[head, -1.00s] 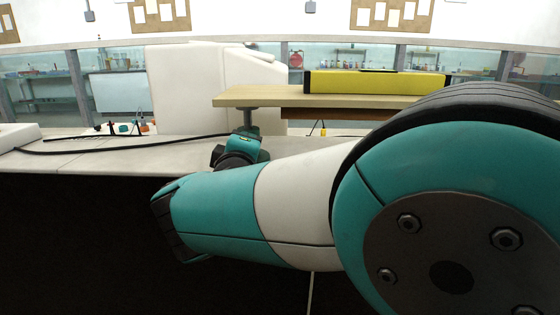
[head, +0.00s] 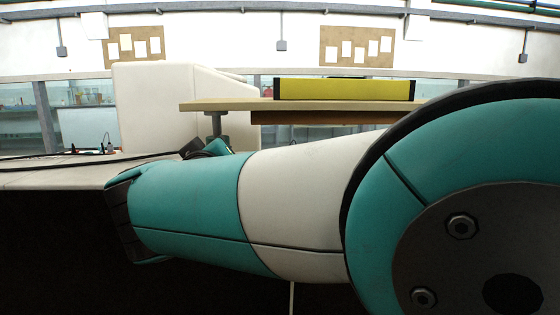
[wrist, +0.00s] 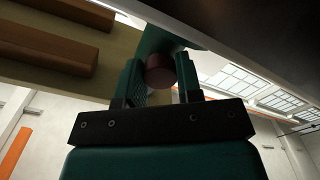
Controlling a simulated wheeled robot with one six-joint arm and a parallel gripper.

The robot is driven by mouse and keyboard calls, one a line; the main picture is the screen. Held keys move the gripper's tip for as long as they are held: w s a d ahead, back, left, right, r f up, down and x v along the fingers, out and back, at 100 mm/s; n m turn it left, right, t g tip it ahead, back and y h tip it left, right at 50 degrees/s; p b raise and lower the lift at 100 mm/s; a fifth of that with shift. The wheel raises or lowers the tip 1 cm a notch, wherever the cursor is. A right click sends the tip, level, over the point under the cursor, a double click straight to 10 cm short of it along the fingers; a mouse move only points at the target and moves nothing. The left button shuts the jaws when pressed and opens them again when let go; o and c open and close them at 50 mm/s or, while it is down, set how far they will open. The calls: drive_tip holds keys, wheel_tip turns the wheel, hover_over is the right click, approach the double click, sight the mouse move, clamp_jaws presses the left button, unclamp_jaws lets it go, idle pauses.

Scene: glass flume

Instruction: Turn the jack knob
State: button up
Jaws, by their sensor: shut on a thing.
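In the wrist view the jack knob (wrist: 159,77) is a dark reddish-brown round piece. The two dark teal fingers of my gripper (wrist: 160,66) stand on either side of it and are shut on it. A teal part (wrist: 165,40) lies just beyond the knob. In the head view a grey post (head: 213,124) stands under the left end of a wooden board (head: 228,104). My arm covers the knob and most of my gripper there.
A yellow bar with black ends (head: 345,89) lies on the board. A white block (head: 150,100) stands behind the board's left end. A dark cable (head: 60,166) crosses the pale bench top (head: 50,180). In the wrist view brown battens (wrist: 45,48) run under the board.

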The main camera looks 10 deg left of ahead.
drive_tip(key=shift+w+d, duration=0.1)
drive_tip(key=shift+d, duration=0.05)
drive_tip(key=o, duration=0.9)
drive_tip(key=shift+o, duration=0.2)
drive_tip(key=shift+f, duration=0.1)
drive_tip(key=shift+s+a, duration=0.2)
